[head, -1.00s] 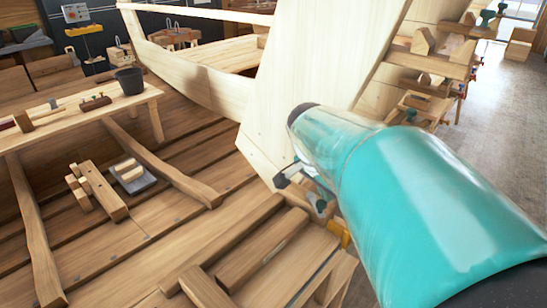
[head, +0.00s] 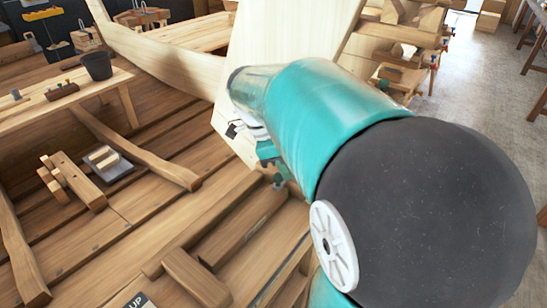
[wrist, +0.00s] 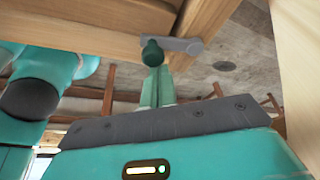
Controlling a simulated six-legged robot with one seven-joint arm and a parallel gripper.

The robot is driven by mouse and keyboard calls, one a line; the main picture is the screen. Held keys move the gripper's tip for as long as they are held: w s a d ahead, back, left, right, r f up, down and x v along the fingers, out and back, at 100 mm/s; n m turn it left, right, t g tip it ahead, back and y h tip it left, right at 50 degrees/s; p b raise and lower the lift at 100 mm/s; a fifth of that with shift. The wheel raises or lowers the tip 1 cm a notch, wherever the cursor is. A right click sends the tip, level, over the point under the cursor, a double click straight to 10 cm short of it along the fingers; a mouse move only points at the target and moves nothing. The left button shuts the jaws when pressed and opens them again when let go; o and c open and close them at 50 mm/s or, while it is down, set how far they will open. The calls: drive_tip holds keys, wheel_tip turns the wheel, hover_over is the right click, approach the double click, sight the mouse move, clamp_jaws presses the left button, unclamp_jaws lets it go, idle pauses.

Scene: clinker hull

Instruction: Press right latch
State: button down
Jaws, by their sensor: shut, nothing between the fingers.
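In the wrist view, a grey metal plate (wrist: 182,44) sits on the edge of a wooden beam, with a dark green rounded knob (wrist: 152,53) at its left end. This may be the right latch; I cannot be sure. My gripper (wrist: 155,72) shows as two pale teal fingers closed together, empty, with their tips right at the knob. I cannot tell whether they touch it. In the head view my gripper (head: 279,180) is a small teal shape beside the pale upright board, mostly behind my arm. The latch cannot be made out there.
A pale upright board (head: 280,50) stands close behind my arm. A wooden beam (wrist: 90,22) crosses above my gripper. At left are a bench with a dark bucket (head: 97,65) and loose blocks (head: 75,180). Grey floor (head: 480,85) is open at right.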

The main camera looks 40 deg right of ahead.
drive_tip(key=shift+w+a, duration=0.15)
drive_tip(key=shift+w, duration=0.1)
idle(0.7)
